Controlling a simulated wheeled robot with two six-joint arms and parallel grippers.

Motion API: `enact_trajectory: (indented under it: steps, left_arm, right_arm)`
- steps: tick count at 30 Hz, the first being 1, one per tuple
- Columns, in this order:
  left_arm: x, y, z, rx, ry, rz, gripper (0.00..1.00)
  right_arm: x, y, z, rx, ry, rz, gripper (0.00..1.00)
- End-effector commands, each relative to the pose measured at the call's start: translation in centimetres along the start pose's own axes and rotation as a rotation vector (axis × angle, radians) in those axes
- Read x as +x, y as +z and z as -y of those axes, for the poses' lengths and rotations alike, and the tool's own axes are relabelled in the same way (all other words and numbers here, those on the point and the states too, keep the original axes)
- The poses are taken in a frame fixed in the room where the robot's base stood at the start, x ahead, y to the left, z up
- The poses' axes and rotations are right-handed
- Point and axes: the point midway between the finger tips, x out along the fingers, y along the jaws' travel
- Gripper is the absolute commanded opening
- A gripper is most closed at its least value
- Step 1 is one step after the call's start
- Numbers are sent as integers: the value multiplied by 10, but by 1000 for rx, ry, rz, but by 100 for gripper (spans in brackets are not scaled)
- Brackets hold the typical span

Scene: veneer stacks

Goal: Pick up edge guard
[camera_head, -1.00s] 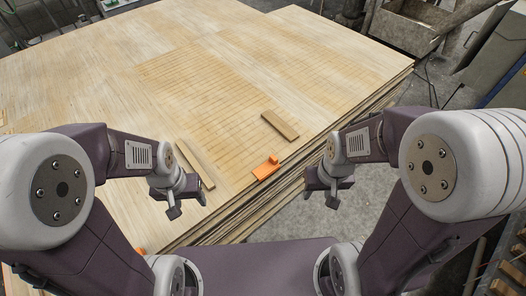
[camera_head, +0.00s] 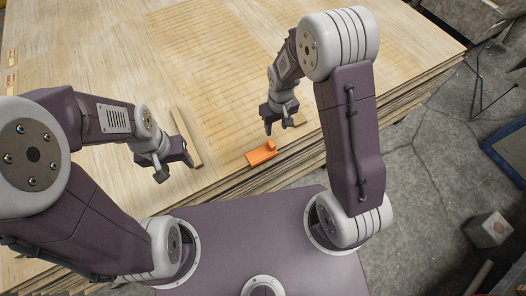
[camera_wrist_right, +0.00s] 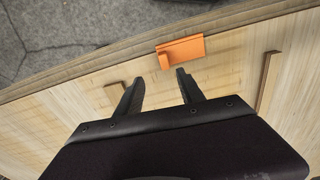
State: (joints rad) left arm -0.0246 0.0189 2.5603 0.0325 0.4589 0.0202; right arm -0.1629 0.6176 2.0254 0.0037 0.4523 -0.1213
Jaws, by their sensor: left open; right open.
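The orange edge guard (camera_head: 261,153) sits at the near edge of the veneer stack, between my two grippers in the head view. In the right wrist view the edge guard (camera_wrist_right: 183,51) lies just beyond the fingertips, nearer the right finger. My right gripper (camera_head: 275,128) is above the stack, a little behind the edge guard, open and empty; its two fingers show apart in the wrist view (camera_wrist_right: 158,80). My left gripper (camera_head: 175,170) is open and empty to the left of the edge guard, near the stack's edge.
The veneer stack (camera_head: 190,60) fills the back. A wooden strip (camera_head: 187,137) lies beside my left gripper. Another strip is mostly hidden behind my right gripper and shows in the wrist view (camera_wrist_right: 115,92). Concrete floor (camera_head: 420,150) lies to the right.

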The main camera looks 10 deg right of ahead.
Motion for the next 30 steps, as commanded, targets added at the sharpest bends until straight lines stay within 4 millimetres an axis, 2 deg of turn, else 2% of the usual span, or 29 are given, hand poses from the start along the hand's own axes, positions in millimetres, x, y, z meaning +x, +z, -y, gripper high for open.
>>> enact_trajectory:
  steps: [1,4,10,16,22,27,30]
  left_arm:
    - [6,0,0,0,0,0,54]
    - [9,1,0,0,0,0,54]
    - [10,1,0,0,0,0,54]
    - [13,1,0,0,0,0,54]
    - [14,1,0,0,0,0,54]
    - [17,2,0,0,0,0,54]
    - [18,2,0,0,0,0,54]
  right_arm:
    - [19,-2,5,-20,-2,18,45]
    - [40,-5,10,-47,-4,40,45]
    - [50,-6,13,-57,-5,48,45]
    - [80,-4,12,-55,-5,49,45]
    - [90,-3,11,-54,-5,48,45]
    - [122,-1,7,-53,-5,49,45]
    - [133,-1,8,-54,-5,47,45]
